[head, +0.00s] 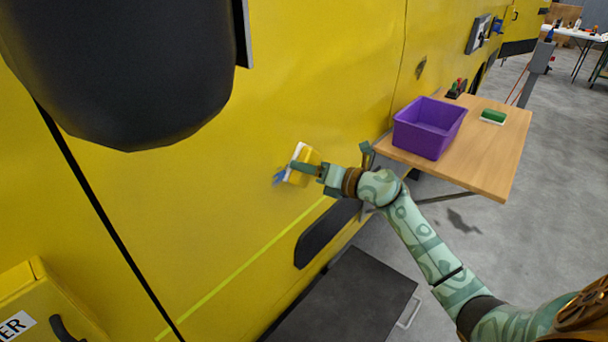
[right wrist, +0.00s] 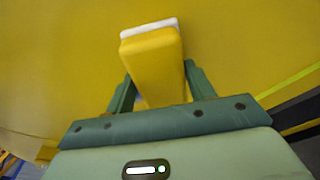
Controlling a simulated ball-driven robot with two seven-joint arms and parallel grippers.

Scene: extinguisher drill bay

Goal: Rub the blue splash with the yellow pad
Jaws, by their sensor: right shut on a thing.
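The yellow pad (head: 308,157) has a white layer on its wall side. My right gripper (head: 304,167) is shut on it and holds it at the yellow wall panel (head: 240,180). In the right wrist view the pad (right wrist: 152,62) sits between the two green fingers, white face toward the yellow surface. The blue splash (head: 279,178) shows on the panel just left of and below the pad. Part of it may be hidden behind the pad. I cannot tell whether the pad touches the panel. My left gripper is not in view.
A wooden shelf (head: 500,160) at the right carries a purple bin (head: 430,128) and a green-and-white pad (head: 493,116). A brownish patch (head: 421,68) marks the panel farther back. A dark step (head: 345,300) lies below. A yellow box (head: 45,305) juts out at lower left.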

